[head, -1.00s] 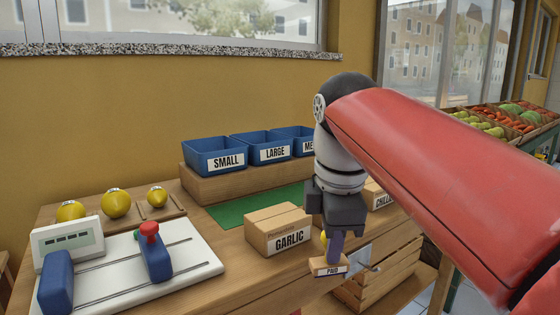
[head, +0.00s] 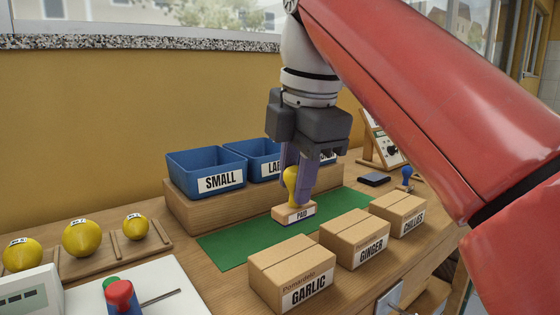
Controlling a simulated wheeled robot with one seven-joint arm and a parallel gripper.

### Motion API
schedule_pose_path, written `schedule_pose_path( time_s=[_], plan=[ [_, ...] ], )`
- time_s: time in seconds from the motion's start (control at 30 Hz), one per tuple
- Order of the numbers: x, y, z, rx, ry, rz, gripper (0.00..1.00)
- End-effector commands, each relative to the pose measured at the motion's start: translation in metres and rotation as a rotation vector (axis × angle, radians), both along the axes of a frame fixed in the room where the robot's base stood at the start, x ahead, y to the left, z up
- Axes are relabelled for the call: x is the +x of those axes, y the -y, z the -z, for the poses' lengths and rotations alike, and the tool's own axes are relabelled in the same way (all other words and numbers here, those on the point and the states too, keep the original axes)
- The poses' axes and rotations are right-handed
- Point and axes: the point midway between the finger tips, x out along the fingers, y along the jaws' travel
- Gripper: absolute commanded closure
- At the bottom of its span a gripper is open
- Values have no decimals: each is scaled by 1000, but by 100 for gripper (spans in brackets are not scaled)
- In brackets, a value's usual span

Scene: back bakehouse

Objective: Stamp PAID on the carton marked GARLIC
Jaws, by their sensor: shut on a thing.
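My gripper (head: 297,196) is shut on the PAID stamp (head: 295,213), which has a yellow handle and a wooden block labelled PAID. The stamp is upright and appears over the green mat (head: 235,251); I cannot tell whether its base touches the mat. The carton marked GARLIC (head: 291,270) is closed brown cardboard and stands at the front of the counter, nearer to me than the stamp and apart from it. No PAID mark shows on its visible faces.
GINGER (head: 354,238) and CHILLIES (head: 398,213) cartons stand in a row to the right of GARLIC. Blue bins (head: 205,172) stand on a wooden riser behind. A dark pad (head: 373,179) and a blue-handled stamp (head: 407,177) lie further right.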

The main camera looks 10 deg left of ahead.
Motion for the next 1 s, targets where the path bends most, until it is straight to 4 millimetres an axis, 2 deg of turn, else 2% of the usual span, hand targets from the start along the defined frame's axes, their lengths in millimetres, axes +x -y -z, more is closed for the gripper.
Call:
schedule_pose_path(
  time_s=[0.27,0.6,1.0],
  plan=[
    [0,0,11,-3,2,2,88],
    [0,1,50,1,0,2,88],
    [0,1,60,1,0,2,88]
  ],
)
